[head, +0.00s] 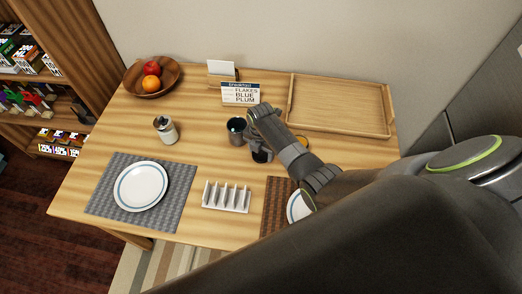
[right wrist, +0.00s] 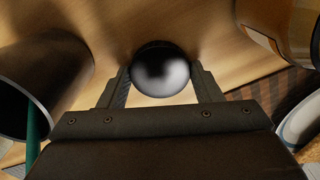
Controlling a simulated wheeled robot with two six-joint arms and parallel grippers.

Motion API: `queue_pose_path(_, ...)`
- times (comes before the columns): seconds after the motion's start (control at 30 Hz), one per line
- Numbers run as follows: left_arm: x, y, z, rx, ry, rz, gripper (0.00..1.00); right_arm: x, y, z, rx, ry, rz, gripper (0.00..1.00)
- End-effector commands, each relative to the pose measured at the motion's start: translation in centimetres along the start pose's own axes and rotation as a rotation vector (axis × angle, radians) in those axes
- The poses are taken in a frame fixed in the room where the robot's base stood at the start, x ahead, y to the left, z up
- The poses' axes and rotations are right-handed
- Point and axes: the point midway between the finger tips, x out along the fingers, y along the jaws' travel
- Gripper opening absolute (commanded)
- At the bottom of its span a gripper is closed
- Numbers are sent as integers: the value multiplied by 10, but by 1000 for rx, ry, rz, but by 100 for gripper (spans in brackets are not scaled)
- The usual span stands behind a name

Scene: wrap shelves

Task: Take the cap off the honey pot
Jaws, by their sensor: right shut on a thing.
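My right gripper (head: 262,153) reaches down over the middle of the table. In the right wrist view, its fingers (right wrist: 162,85) are shut on a glossy dark round thing (right wrist: 162,70), which looks like a knob or cap. The fingers and hand hide much of what is below it, so I cannot tell whether it belongs to the honey pot. My left gripper is not in view.
A dark cup (head: 237,132) stands close left of the gripper; the right wrist view shows a teal stick in it. A container with an orange band (right wrist: 262,38) is close right. A white rack (head: 226,197), plate (head: 141,186), menu sign (head: 240,95), fruit bowl (head: 133,82) and wooden tray (head: 340,128) surround them.

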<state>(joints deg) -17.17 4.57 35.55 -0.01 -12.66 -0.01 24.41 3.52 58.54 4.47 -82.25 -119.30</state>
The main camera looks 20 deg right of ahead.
Motion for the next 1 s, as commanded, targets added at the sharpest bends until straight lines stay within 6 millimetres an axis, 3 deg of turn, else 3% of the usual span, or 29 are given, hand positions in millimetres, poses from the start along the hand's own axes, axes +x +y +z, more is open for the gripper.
queue_pose_path(0.1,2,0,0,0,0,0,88,3,0,0,0,1,0,31)
queue_pose_path(0.13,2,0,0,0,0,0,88,4,0,0,0,1,0,60)
queue_pose_path(0.3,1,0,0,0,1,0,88,3,0,0,0,0,0,80)
queue_pose_path(0.7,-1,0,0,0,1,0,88,-5,0,0,0,0,1,80)
queue_pose_path(1.0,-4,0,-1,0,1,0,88,-52,1,1,1,-2,4,80)
